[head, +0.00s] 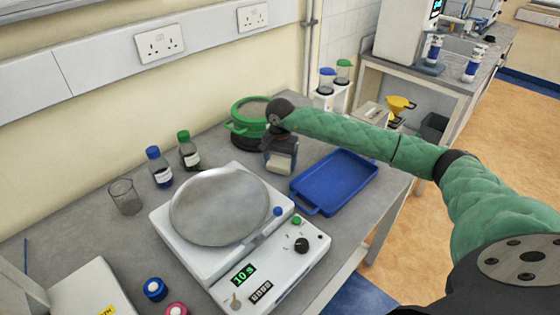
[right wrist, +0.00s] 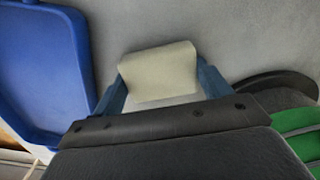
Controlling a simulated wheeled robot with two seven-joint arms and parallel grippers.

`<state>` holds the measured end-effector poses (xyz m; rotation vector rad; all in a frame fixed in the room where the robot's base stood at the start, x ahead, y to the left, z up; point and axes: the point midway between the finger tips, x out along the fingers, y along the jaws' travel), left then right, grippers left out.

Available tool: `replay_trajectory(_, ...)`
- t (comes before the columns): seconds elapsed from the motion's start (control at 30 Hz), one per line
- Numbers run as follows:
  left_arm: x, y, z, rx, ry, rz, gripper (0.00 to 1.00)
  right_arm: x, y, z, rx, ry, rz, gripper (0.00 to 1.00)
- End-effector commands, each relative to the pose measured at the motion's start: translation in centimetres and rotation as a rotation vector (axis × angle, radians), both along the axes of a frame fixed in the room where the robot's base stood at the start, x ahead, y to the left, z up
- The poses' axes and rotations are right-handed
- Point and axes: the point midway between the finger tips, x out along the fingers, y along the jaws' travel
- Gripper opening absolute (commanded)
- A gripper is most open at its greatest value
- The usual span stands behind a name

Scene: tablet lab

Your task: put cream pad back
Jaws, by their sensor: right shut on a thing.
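The cream pad (right wrist: 158,72) is a small pale block held between the two blue fingers of my right gripper (right wrist: 162,95) in the right wrist view. In the head view, the cream pad (head: 279,163) shows below my right gripper (head: 281,158), between the green pot and the blue tray. The gripper is shut on it, with the grey bench surface behind it. I cannot tell whether the pad touches the bench. My left gripper is not in view.
A balance with a round metal pan (head: 220,207) is front-left. Two capped bottles (head: 188,152) and a glass beaker (head: 125,197) stand at the left.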

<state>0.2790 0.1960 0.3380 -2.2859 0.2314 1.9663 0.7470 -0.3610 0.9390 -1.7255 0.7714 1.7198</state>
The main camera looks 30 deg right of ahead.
Motion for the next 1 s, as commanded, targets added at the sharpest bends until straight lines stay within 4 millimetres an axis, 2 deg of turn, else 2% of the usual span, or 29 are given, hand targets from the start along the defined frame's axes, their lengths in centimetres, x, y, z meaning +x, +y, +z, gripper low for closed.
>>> replay_trajectory(0.03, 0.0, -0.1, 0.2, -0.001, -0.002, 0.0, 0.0, 0.0, 0.0, 0.0, 0.0, 0.0, 0.0, 0.82)
replay_trajectory(0.1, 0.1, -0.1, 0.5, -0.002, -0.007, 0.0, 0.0, 0.0, 0.0, 0.0, 0.0, 0.0, 0.0, 0.96)
replay_trajectory(0.13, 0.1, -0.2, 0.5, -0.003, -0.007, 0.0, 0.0, 0.0, 0.0, 0.0, 0.0, 0.0, 0.0, 0.98)
replay_trajectory(0.57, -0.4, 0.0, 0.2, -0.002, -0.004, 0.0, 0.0, 0.0, 0.0, 0.2, 0.0, 0.0, 0.0, 0.98)
replay_trajectory(0.73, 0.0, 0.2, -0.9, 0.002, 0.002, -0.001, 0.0, 0.1, 0.0, 1.0, 0.001, -0.002, 0.0, 0.98)
replay_trajectory(0.77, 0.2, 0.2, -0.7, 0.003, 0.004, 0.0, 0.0, 0.1, 0.0, 1.3, 0.001, -0.002, 0.0, 0.98)
replay_trajectory(0.83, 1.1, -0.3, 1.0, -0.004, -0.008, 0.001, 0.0, 0.1, 0.0, 2.0, 0.0, -0.003, 0.0, 0.98)
replay_trajectory(1.0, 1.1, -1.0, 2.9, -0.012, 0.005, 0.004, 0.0, 0.1, -0.1, 4.1, 0.0, -0.004, -0.001, 0.98)
